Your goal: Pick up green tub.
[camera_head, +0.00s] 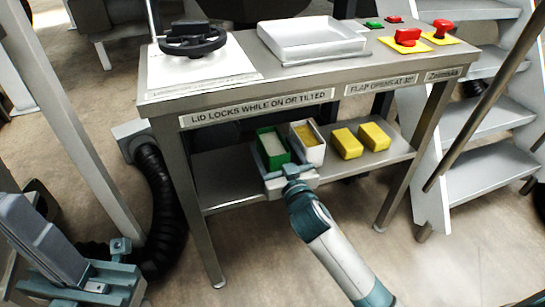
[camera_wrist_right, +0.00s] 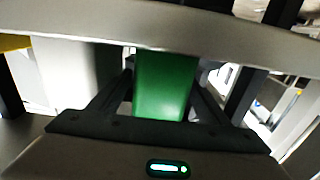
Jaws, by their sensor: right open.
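The green tub (camera_head: 273,147) stands on the lower shelf of the steel table, with pale content inside. My right gripper (camera_head: 278,168) is at its near side, below the tabletop. In the right wrist view the green tub (camera_wrist_right: 165,85) shows between the two dark fingers of the right gripper (camera_wrist_right: 162,95), which are apart. I cannot tell whether either finger touches it. The tub's top is hidden there by the table's edge. My left gripper (camera_head: 108,270) is at the lower left, away from the shelf; its jaws are unclear.
A white tub (camera_head: 317,152) with yellow content stands close right of the green tub. Two yellow blocks (camera_head: 347,143) lie further right. The tabletop edge (camera_head: 300,94) overhangs the shelf. A white tray (camera_head: 311,38) and a black handwheel (camera_head: 192,40) are on top.

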